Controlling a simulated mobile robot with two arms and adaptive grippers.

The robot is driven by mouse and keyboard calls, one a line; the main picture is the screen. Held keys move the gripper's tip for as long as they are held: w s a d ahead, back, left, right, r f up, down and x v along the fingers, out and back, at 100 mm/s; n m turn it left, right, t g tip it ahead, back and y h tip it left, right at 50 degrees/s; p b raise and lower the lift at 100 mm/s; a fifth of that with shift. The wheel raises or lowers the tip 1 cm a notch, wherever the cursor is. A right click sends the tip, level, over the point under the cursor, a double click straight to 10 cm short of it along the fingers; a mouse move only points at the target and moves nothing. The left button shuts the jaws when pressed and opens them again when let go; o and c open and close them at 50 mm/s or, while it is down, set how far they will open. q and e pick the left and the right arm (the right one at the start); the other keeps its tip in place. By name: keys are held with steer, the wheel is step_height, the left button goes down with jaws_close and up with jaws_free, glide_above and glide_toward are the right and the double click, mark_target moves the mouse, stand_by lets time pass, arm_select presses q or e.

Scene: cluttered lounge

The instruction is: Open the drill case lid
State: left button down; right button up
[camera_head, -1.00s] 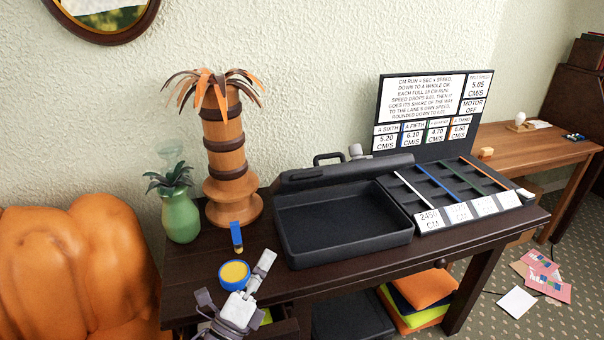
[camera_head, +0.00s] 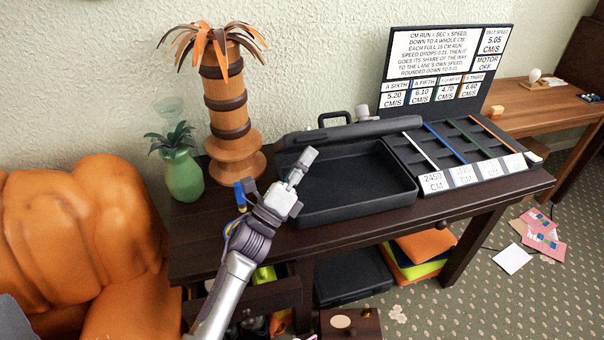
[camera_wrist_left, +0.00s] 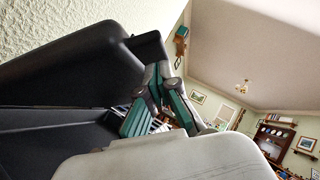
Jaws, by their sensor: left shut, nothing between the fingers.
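The black drill case (camera_head: 345,212) stands on the dark wooden table, and its tray looks empty. Its lid (camera_head: 350,131) is raised at the back edge, seen nearly edge-on from the head. A handle shows behind the lid. My left gripper (camera_head: 306,160) is shut and empty, over the case's left end near the lid's left end; I cannot tell whether it touches. In the left wrist view the lid (camera_wrist_left: 65,65) slants up at left, the fingers (camera_wrist_left: 160,98) just right of it. My right gripper is not in view.
A palm-shaped wooden lamp (camera_head: 228,100) and a green vase (camera_head: 184,175) stand left of the case. A board with sloped lanes (camera_head: 458,150) and a sign (camera_head: 446,62) stand right. A blue item (camera_head: 240,196) lies by my left arm. An orange armchair (camera_head: 75,230) is at left.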

mark_target(304, 142)
arm_select(q)
steer(key=shift+w+a+r, duration=0.15)
steer(key=shift+w+r, duration=0.25)
steer(key=shift+r, duration=0.15)
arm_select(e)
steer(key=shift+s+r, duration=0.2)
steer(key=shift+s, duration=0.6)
arm_select(q)
steer(key=shift+r, duration=0.1)
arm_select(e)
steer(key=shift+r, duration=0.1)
